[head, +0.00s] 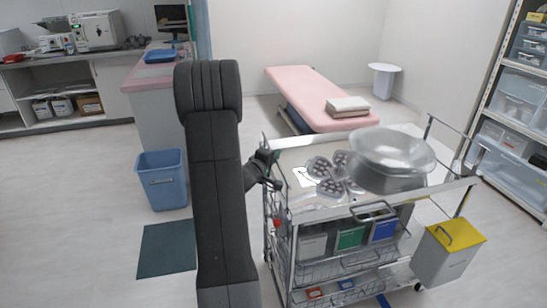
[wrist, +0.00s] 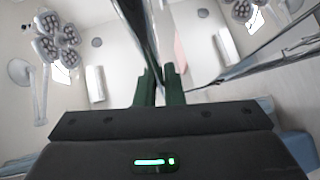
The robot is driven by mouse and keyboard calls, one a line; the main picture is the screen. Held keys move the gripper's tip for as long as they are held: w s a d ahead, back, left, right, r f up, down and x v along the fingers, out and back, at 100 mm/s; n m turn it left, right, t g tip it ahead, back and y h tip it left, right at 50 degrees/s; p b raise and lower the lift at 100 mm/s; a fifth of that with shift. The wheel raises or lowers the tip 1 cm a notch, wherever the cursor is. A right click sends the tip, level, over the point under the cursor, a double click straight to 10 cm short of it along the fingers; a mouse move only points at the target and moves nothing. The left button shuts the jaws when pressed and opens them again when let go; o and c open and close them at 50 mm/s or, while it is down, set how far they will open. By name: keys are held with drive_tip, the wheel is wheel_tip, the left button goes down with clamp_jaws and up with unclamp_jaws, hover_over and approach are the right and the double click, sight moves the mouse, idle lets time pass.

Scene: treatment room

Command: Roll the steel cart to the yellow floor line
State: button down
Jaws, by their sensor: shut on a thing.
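The steel cart (head: 300,215) stands at the right of the head view, with a shiny top, wire baskets and drawers below. My gripper (head: 268,168) is at the cart's left end, by its upper rail, partly hidden by my arm. In the wrist view my gripper's green fingers (wrist: 159,88) are closed on the cart's rail (wrist: 138,25).
A pink couch (head: 310,90) stands behind. A blue bin (head: 162,180) and dark mat (head: 168,247) lie left. Shelving (head: 515,110) stands right. Floor at far left is clear.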

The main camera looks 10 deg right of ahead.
drive_tip(key=d+p, duration=0.1)
drive_tip(key=d, duration=1.1)
drive_tip(key=shift+w, duration=0.2)
drive_tip(key=shift+a, duration=0.1)
drive_tip(key=c, duration=1.5)
unclamp_jaws()
drive_tip(key=shift+c, duration=0.2)
drive_tip(key=shift+s+a, duration=0.1)
drive_tip(key=shift+a, duration=0.05)
drive_tip(key=v, duration=1.3)
drive_tip(key=shift+s+a+b, duration=0.15)
drive_tip(key=shift+a+b, duration=0.05)
drive_tip(key=shift+b, duration=0.25)
